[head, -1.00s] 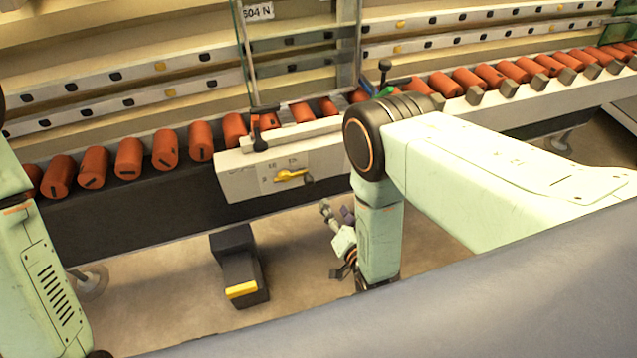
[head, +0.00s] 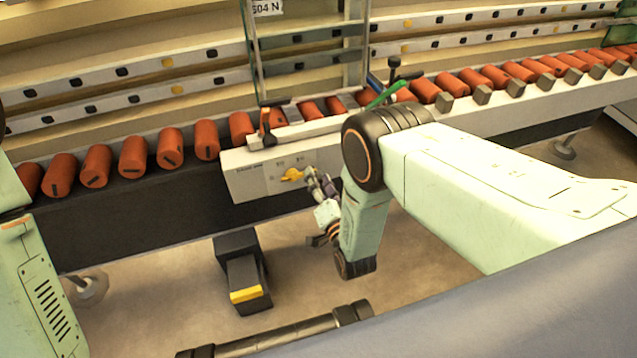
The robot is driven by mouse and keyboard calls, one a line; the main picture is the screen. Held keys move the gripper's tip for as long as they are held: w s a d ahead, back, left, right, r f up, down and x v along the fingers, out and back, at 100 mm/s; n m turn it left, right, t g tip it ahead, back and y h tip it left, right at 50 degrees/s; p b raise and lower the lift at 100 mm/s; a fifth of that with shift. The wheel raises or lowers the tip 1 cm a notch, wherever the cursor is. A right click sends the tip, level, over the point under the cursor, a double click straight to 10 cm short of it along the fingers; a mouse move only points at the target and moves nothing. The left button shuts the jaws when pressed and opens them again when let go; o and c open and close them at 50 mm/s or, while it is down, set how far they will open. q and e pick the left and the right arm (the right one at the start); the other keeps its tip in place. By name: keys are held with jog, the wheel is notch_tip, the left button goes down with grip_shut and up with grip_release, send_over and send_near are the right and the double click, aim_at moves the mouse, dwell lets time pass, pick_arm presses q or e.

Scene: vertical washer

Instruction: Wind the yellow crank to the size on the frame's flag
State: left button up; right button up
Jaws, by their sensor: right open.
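The yellow crank (head: 292,175) sits on the front face of the pale control box (head: 245,180) at the conveyor's near edge. Small marks beside it are too small to read. A white label (head: 268,8) on the glass-sided frame is at the top edge and seems to read "604 N", its first character unclear. My right gripper (head: 318,180) is open, just right of the crank with its fingers pointing up toward the box. I cannot tell whether it touches the crank. My left arm shows at the left edge, but its gripper is out of view.
Orange rollers (head: 170,148) line the conveyor (head: 140,215). A dark pedal with a yellow edge (head: 246,296) stands on the floor below the box. Levers with black knobs (head: 394,62) and a green handle (head: 384,96) are above my right arm's elbow.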

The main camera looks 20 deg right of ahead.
jog(key=shift+a, duration=0.1)
grip_shut()
dwell(0.4)
jog(key=shift+f, duration=0.1)
jog(key=m, duration=0.1)
jog(key=f+m, duration=0.1)
jog(key=m, duration=0.1)
jog(key=shift+a+f+b, duration=0.2)
jog(key=shift+f+b, duration=0.1)
jog(key=shift+b, duration=0.05)
jog(key=shift+a+f+m+b, duration=0.15)
jog(key=shift+a+f+m, duration=0.3)
jog(key=shift+m, duration=1)
jog(key=shift+a+f+m+b, duration=0.15)
jog(key=shift+a+f+m, duration=0.3)
jog(key=shift+m, duration=1.05)
jog(key=shift+a+f+m+b, duration=0.25)
jog(key=shift+f+m, duration=0.35)
jog(key=shift+m, duration=0.85)
jog(key=shift+a, duration=0.1)
